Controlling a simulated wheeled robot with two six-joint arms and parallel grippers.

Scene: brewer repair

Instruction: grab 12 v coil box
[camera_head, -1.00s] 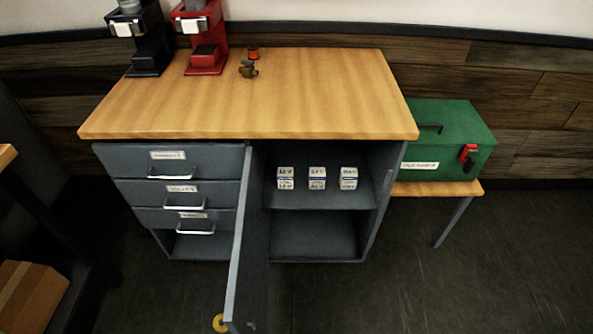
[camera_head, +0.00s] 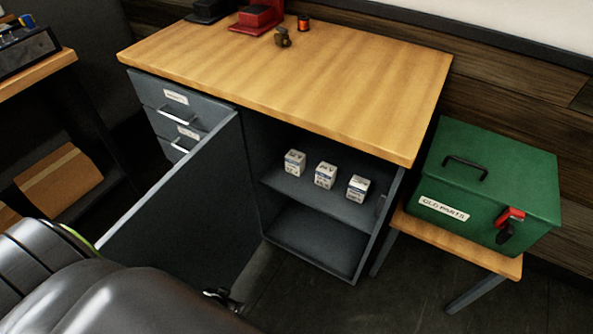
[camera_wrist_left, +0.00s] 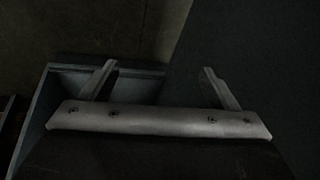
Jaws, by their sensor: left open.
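The print is too small to tell surely which is the 12 V coil box. My left arm enters at the lower left of the head view, in front of the open cabinet door. In the left wrist view my left gripper (camera_wrist_left: 160,82) has its two fingers apart, with no box between them. My right gripper is not in view.
The cabinet door (camera_head: 175,205) swings out to the left of the shelves. A wooden worktop (camera_head: 290,75) overhangs them. A green box (camera_head: 490,180) labelled old parts stands on a low stool (camera_head: 455,240) at right. A cardboard box (camera_head: 60,180) lies at left. The lower shelf is empty.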

